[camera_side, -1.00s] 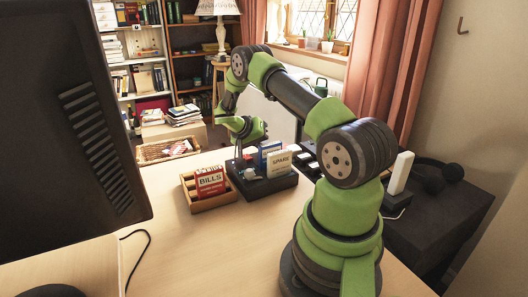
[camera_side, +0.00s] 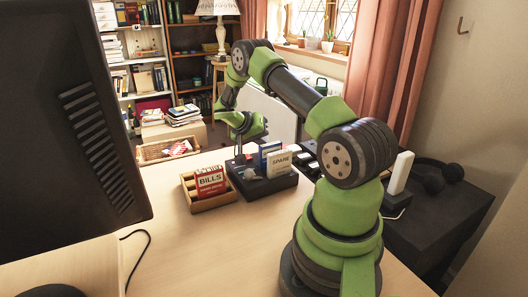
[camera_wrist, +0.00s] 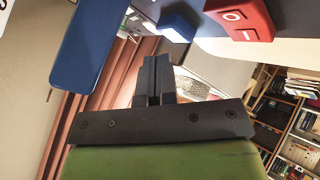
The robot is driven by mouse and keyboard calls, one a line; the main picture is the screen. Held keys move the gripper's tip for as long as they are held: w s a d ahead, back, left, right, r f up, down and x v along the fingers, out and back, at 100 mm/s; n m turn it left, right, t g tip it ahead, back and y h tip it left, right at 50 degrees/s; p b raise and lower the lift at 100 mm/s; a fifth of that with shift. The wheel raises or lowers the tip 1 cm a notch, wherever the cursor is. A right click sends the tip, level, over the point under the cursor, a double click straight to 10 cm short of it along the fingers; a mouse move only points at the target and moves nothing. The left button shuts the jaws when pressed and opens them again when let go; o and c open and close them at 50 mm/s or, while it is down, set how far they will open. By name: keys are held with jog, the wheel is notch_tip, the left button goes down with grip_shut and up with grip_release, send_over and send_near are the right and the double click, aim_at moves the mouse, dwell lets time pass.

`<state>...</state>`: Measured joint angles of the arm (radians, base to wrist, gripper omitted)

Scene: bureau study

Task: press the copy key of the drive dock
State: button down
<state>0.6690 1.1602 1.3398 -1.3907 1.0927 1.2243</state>
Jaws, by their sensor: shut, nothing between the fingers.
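The drive dock (camera_side: 268,186) is a dark box on the desk, holding a blue drive (camera_side: 270,150) and a pale drive marked SPARE (camera_side: 279,164). My gripper (camera_side: 239,158) is above the dock's left part, with its fingers close together and empty. In the wrist view my gripper (camera_wrist: 157,62) points toward a blue key with a pale lit face (camera_wrist: 177,27), just beyond the fingertips. A red switch marked with I and O (camera_wrist: 240,18) is to its right. The blue drive (camera_wrist: 88,40) is to its left. No copy label is readable, and contact with a key cannot be told.
A wooden tray (camera_side: 213,203) with a red box marked BILLS (camera_side: 210,182) stands just left of the dock. A monitor (camera_side: 70,110) fills the left side. The desk front (camera_side: 220,250) is clear apart from a cable. Headphones (camera_side: 435,175) lie at right.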

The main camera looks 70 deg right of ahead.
jog(key=shift+r, duration=0.1)
jog(key=shift+r, duration=2.5)
